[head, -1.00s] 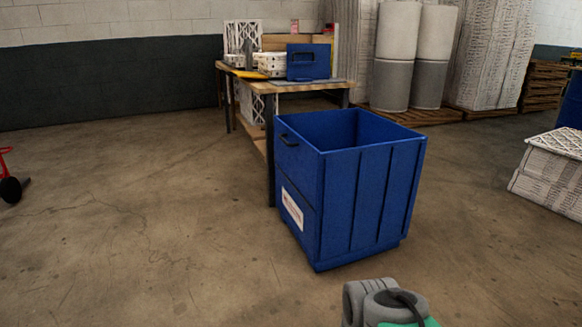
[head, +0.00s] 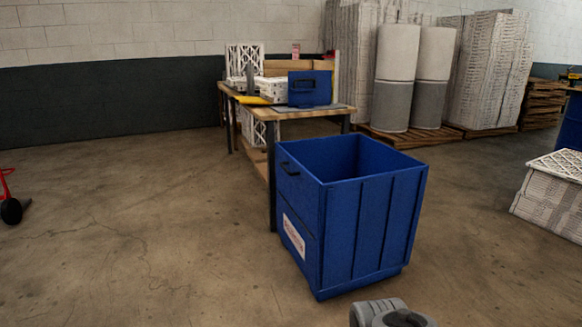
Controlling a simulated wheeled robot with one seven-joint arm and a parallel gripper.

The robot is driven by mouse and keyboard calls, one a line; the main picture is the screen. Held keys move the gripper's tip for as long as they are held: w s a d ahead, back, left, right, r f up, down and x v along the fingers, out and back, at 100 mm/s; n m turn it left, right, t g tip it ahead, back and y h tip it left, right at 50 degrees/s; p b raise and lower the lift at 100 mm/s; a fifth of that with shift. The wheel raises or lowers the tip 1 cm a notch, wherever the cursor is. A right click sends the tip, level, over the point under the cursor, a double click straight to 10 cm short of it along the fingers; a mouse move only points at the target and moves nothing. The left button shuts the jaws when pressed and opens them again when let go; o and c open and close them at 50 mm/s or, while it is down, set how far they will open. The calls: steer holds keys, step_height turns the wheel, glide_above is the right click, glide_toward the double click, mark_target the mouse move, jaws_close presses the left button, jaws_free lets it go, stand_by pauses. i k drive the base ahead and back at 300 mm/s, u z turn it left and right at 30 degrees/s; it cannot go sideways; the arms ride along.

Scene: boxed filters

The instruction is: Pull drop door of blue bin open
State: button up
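The blue bin (head: 372,222) stands upright on the concrete floor, right of the middle in the head view. Its top is open. The drop door (head: 300,208) is on its left side and looks shut, flush with the frame. A grey part of my arm shows at the bottom edge, in front of the bin. My gripper is not in view.
A wooden workbench (head: 290,114) with filters and a blue box (head: 309,88) stands close behind the bin. Stacked filters (head: 552,194) are at the right. A red hand truck (head: 9,200) is at the far left. The floor left of the bin is clear.

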mark_target(301, 190)
steer(key=z, duration=0.1)
steer(key=i, duration=0.9)
steer(key=u, duration=0.8)
steer(key=i, duration=0.9)
steer(key=u, duration=0.85)
